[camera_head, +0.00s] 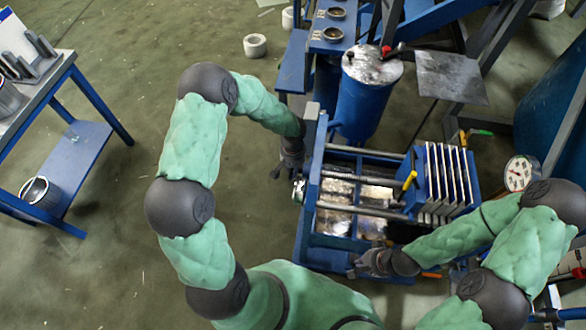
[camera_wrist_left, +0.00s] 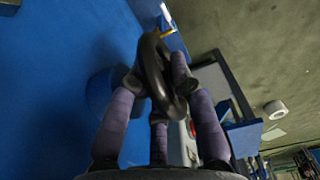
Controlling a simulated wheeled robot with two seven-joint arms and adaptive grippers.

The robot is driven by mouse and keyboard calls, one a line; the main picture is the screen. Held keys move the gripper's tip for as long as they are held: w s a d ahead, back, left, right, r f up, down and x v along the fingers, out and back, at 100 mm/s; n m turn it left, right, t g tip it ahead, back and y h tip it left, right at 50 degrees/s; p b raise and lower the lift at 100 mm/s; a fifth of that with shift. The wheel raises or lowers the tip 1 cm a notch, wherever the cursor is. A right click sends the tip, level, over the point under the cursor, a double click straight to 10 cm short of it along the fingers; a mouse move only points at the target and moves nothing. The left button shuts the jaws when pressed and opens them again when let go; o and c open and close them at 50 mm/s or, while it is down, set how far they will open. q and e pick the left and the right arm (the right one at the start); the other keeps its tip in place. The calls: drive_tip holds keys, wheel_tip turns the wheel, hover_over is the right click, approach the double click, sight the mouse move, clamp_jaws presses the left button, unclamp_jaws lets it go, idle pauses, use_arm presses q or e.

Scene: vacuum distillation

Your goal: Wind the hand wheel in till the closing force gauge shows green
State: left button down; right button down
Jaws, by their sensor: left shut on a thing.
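The hand wheel is a dark ring (camera_wrist_left: 157,75) in the left wrist view, seen nearly edge-on between the fingers. My left gripper (camera_wrist_left: 160,88) is shut on its rim. In the head view my left gripper (camera_head: 285,171) is at the left end plate of the blue press (camera_head: 313,165), and the wheel is mostly hidden there. The closing force gauge (camera_head: 519,173) is a round white dial with red on it, right of the plate stack; its needle is too small to read. My right gripper (camera_head: 365,265) is at the press's front edge; its finger opening is unclear.
A pale plate stack (camera_head: 447,178) sits on the right of the press rails, a yellow handle (camera_head: 409,181) beside it. A blue tank (camera_head: 366,100) stands behind. A blue-legged table (camera_head: 85,150) is far left; open floor lies between it and my left arm.

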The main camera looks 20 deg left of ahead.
use_arm(q)
drive_tip(key=shift+f+t+y+b, duration=0.1)
drive_tip(key=shift+t+y+b, duration=0.75)
drive_tip(key=shift+b, duration=3.85)
drive_tip(key=shift+t+h, duration=0.45)
drive_tip(key=shift+h, duration=0.1)
drive_tip(key=c, duration=1.1)
unclamp_jaws()
drive_tip(key=v, duration=1.2)
drive_tip(key=shift+d, duration=0.1)
